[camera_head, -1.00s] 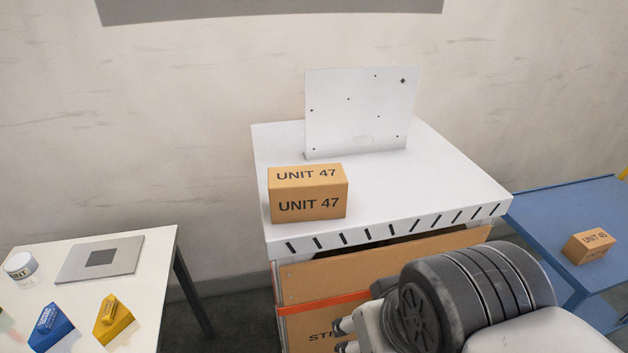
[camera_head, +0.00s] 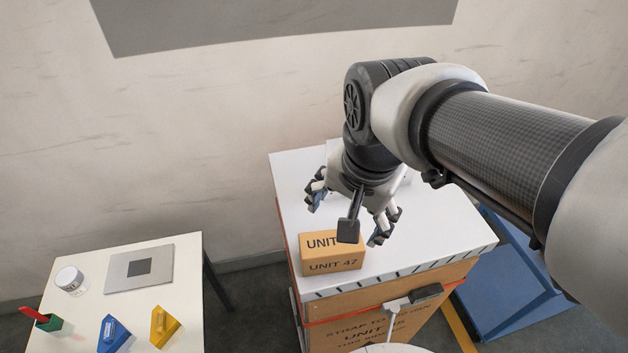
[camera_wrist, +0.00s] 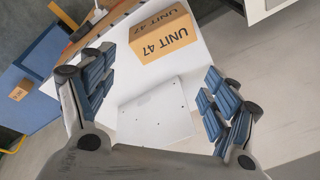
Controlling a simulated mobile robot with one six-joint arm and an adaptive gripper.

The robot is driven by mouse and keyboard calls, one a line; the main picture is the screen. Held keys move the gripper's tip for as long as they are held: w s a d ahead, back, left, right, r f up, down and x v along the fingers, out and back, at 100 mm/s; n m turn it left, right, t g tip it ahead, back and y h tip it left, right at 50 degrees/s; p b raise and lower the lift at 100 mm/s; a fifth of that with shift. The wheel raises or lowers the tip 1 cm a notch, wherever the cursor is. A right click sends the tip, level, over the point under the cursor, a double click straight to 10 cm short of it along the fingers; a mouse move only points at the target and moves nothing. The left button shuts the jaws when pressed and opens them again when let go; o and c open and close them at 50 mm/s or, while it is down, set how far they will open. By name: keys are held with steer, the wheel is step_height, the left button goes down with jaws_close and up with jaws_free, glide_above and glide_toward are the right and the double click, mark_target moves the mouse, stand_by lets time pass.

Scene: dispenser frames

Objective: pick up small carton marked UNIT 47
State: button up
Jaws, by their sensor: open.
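The small carton marked UNIT 47 (camera_head: 333,262) is a brown box. It stands on the front left part of a white slotted top (camera_head: 440,232). In the wrist view the carton (camera_wrist: 163,39) shows at the top, beyond the fingertips and between their lines. My gripper (camera_head: 350,218) is open and empty, above the white top and behind the carton in the head view. Part of my gripper hides a piece of the carton's top marking. In the wrist view my gripper's blue-padded fingers (camera_wrist: 160,88) stand wide apart.
A white upright plate (camera_wrist: 158,112) with small holes is on the same top, mostly hidden by my arm in the head view.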

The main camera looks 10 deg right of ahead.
mark_target(333, 241)
steer(key=w+f+m+g, duration=0.3)
steer(key=w+f+m, duration=0.35)
steer(key=m, duration=0.35)
steer(key=f, duration=1.2)
steer(key=shift+w+d+b, duration=0.15)
steer(key=shift+d+b, duration=0.05)
steer(key=shift+b, duration=0.2)
steer(key=shift+a+f, duration=0.15)
steer(key=shift+f, duration=2.6)
steer(key=c, duration=1.5)
steer(key=shift+o, duration=0.2)
steer(key=shift+r, duration=0.1)
